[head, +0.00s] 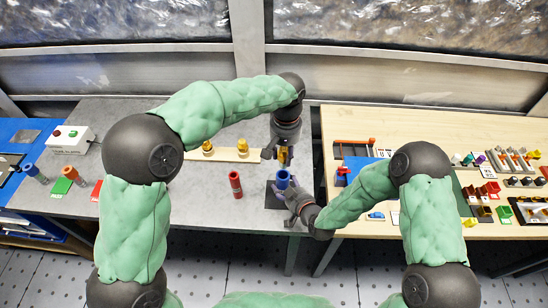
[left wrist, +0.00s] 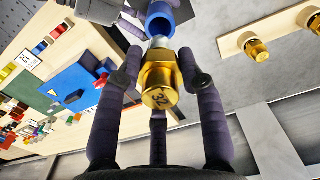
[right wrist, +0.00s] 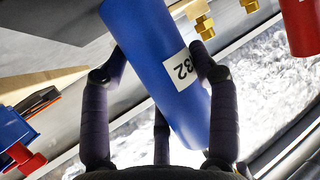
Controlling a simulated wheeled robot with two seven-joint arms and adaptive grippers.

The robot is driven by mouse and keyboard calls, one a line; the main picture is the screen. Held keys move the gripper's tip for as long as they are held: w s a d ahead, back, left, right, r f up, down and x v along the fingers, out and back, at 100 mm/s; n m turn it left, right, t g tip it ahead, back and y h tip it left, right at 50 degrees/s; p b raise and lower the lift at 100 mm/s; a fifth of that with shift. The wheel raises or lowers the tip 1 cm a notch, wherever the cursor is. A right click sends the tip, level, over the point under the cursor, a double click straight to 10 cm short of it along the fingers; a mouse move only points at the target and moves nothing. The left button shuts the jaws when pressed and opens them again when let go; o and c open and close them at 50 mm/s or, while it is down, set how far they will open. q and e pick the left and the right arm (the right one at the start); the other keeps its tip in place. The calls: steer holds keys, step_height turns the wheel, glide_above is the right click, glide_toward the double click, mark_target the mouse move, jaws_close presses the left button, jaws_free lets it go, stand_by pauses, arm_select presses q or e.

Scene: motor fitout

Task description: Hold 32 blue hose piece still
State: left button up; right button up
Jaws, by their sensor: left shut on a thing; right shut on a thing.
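The blue hose piece (head: 282,179) stands upright over a dark pad on the grey table. Its white label reads 32 in the right wrist view (right wrist: 155,75). My right gripper (head: 288,192) is shut around its side, fingers on both sides of it. My left gripper (head: 283,153) is shut on a brass fitting (left wrist: 160,82) directly above the hose piece. The fitting's silver tip points at the hose's open top (left wrist: 160,20). Whether the tip touches or enters the hose I cannot tell.
A red hose piece (head: 236,184) stands to the left on the grey table. Behind it, a wooden strip (head: 225,156) carries two brass fittings. A wooden table (head: 390,225) with tools and small parts lies to the right. A white control box (head: 70,140) stands far left.

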stand_by(0.4)
arm_select(q)
steer(key=shift+f, duration=1.9)
steer(key=shift+f, duration=2.35)
stand_by(0.3)
steer(key=o, duration=1.6)
steer(key=shift+o, duration=0.2)
steer(key=shift+r, duration=3)
